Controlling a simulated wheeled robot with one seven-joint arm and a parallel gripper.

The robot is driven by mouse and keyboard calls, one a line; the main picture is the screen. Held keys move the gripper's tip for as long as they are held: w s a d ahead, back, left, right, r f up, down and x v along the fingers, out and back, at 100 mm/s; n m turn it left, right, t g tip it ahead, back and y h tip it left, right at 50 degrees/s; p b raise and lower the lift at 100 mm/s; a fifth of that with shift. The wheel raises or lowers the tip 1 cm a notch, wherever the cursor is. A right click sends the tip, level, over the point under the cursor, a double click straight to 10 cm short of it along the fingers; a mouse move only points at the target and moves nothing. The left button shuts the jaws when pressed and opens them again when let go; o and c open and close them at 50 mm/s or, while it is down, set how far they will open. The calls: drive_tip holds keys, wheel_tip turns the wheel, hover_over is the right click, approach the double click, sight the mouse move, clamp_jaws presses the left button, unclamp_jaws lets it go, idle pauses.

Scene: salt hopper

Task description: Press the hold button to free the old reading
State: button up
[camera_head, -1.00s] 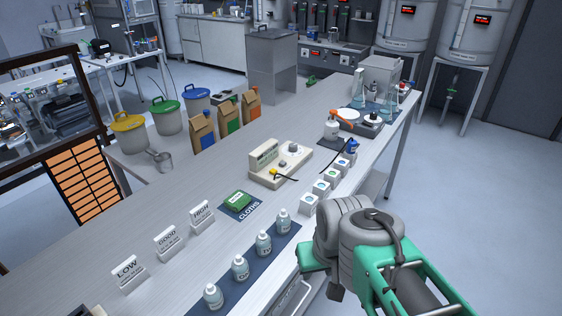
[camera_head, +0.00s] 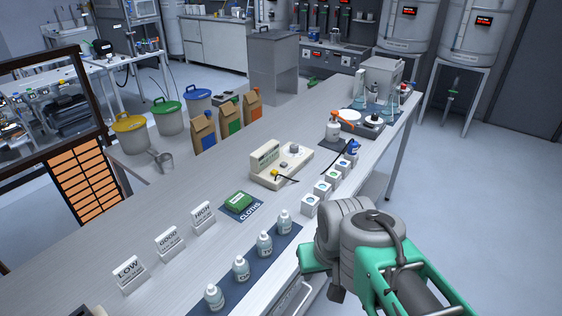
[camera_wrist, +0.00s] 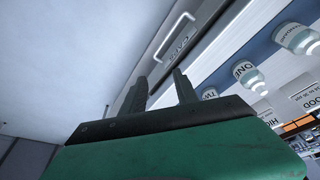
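A cream bench meter (camera_head: 268,168) with an upright display housing stands on the long bench. Its low deck carries a grey knob or socket (camera_head: 294,149), a small dark grey key (camera_head: 284,164) and a yellow part (camera_head: 275,172) with a dark lead. Which of these is the hold button is too small to tell, and the display cannot be read. My gripper (camera_wrist: 160,88) shows in the wrist view with its two dark fingers apart and nothing between them. It is beside the bench's front, near a drawer marked CAPS (camera_wrist: 180,38), well away from the meter. In the head view my arm hides it.
Several labelled bottles (camera_head: 241,267) stand on a blue mat along the front edge. White boxes (camera_head: 320,188) stand in a row right of the meter. A green cloth pack (camera_head: 238,199) and LOW, GOOD, HIGH signs (camera_head: 168,243) stand nearer. Bare bench lies left of the meter.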

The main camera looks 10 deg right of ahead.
drive_tip(key=shift+c, duration=0.5)
clamp_jaws()
idle(1.3)
